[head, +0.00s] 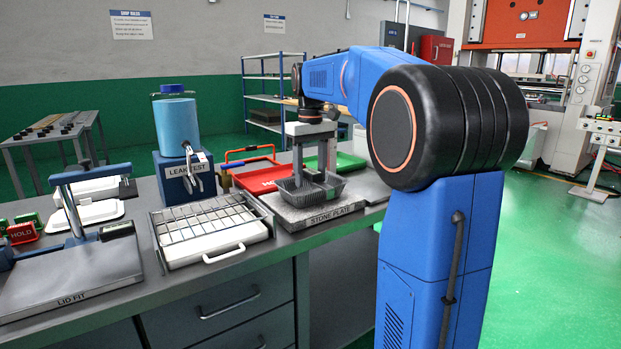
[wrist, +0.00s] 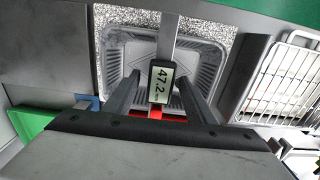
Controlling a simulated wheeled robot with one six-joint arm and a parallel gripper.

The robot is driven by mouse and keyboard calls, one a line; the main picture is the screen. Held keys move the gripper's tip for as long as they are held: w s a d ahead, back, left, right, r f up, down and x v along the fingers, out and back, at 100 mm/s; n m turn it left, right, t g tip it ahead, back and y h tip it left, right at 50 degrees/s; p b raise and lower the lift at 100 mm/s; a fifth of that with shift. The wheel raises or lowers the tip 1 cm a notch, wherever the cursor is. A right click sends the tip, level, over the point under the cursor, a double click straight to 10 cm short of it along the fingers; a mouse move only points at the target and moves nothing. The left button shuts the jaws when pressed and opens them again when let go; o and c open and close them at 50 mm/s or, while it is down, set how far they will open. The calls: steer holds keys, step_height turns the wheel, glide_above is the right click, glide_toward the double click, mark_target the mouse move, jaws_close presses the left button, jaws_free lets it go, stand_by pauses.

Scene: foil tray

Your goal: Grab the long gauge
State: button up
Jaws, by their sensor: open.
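A foil tray (head: 340,186) rests on the stone plate (head: 318,218); the tray also shows in the wrist view (wrist: 112,62). My gripper (head: 313,177) points down over the tray. In the wrist view my gripper (wrist: 160,78) is open, with one finger on each side of the display and visible gaps. In the head view my fingers largely hide the gauge. Whether it touches the tray floor is unclear.
A wire rack on a white tray (head: 206,252) lies just left of the stone plate. Red (head: 262,180) and green (head: 348,160) trays lie behind it. The leak test stand (head: 175,178) and lid fit stand (head: 70,285) are farther left.

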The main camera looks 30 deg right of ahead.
jaws_close()
steer(key=shift+r, duration=0.1)
